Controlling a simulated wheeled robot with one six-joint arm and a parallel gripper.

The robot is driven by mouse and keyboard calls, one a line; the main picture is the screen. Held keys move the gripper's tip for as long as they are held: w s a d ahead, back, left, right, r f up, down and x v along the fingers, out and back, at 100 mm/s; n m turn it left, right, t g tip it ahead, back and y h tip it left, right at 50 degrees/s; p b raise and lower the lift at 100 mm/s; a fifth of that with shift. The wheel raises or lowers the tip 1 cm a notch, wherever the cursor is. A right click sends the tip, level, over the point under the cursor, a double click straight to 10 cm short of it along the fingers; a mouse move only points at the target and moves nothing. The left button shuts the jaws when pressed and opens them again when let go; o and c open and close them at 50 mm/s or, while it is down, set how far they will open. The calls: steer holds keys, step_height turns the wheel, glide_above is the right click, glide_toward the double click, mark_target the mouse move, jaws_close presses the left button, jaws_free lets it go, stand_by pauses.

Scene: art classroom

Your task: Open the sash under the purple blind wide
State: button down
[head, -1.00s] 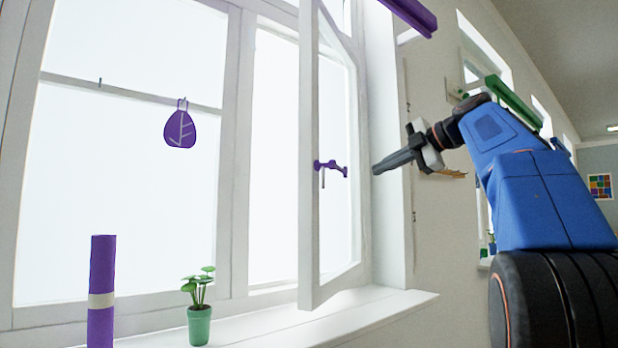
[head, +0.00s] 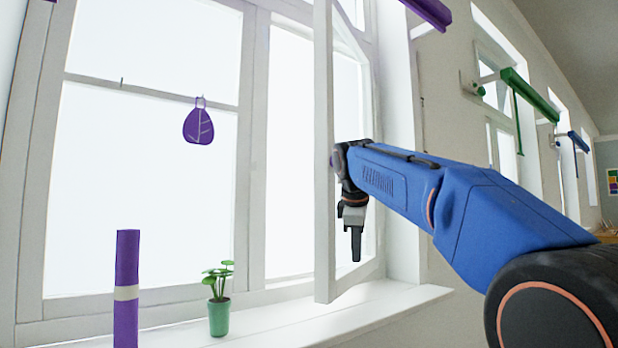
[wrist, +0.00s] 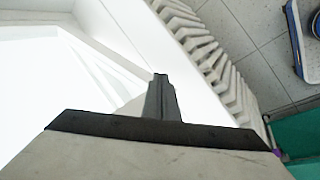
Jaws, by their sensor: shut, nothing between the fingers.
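The purple blind (head: 428,12) is rolled up above the window at the top. The white sash (head: 324,150) under it stands partly open, swung into the room, with a gap at its left. My gripper (head: 356,258) points down in front of the sash's glass, over the sill, right of the sash's free edge. It is shut and empty. In the wrist view my gripper's fingers (wrist: 160,90) show together, with bright white frame parts beside them. I cannot tell whether it touches the sash.
A potted plant (head: 219,316) and a purple roll (head: 126,290) stand on the sill (head: 400,300) at the left. A purple leaf tag (head: 198,126) hangs on the left pane. A green blind (head: 530,95) is farther right. Ribbed white slats (wrist: 205,50) and tiled floor show below.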

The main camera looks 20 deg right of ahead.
steer(key=w+a+r+m+t+h, duration=0.15)
steer(key=a+r+m+h, duration=0.25)
steer(key=a+h, duration=0.4)
steer(key=w+a+r+m+t+h, duration=0.1)
steer(key=w+a+r+h, duration=0.1)
steer(key=w+a+r, duration=0.35)
steer(key=w+a+r+t+h, duration=0.1)
steer(key=w+a+r+h, duration=0.2)
steer(key=a+r, duration=0.6)
steer(key=w+d+r, duration=0.1)
steer(key=w+d, duration=0.1)
steer(key=d, duration=1.1)
steer(key=shift+d+r, duration=0.4)
steer(key=shift+w, duration=0.1)
steer(key=shift+d, duration=0.1)
